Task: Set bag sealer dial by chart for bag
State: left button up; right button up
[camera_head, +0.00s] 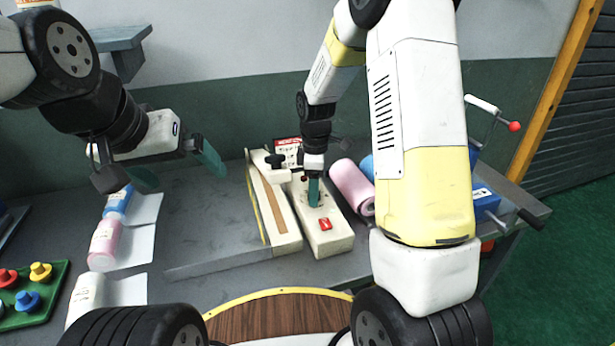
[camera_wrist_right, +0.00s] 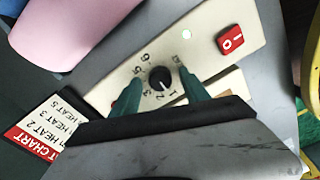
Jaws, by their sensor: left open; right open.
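The cream bag sealer (camera_head: 275,225) stands on the bench, with its control box (camera_head: 328,240) at its right. In the right wrist view, the black dial knob (camera_wrist_right: 160,78) has numbers around it; its exact setting is unclear. My right gripper (camera_wrist_right: 160,92) is open, its green fingers on either side of the knob; contact is unclear. In the head view it (camera_head: 313,190) hides the dial. The red-headed heat chart (camera_wrist_right: 38,125) lists HEAT 2, 3 and 5. Blue (camera_head: 117,203), pink (camera_head: 105,240) and white (camera_head: 84,295) bags lie at left. My left gripper (camera_head: 178,172) is open and empty above the bench.
Pink (camera_head: 352,182) and blue rolls lie right of the sealer. A green tray (camera_head: 50,285) with coloured pegs is at left.

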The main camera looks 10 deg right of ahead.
jog(key=shift+c, duration=0.4)
grip_shut()
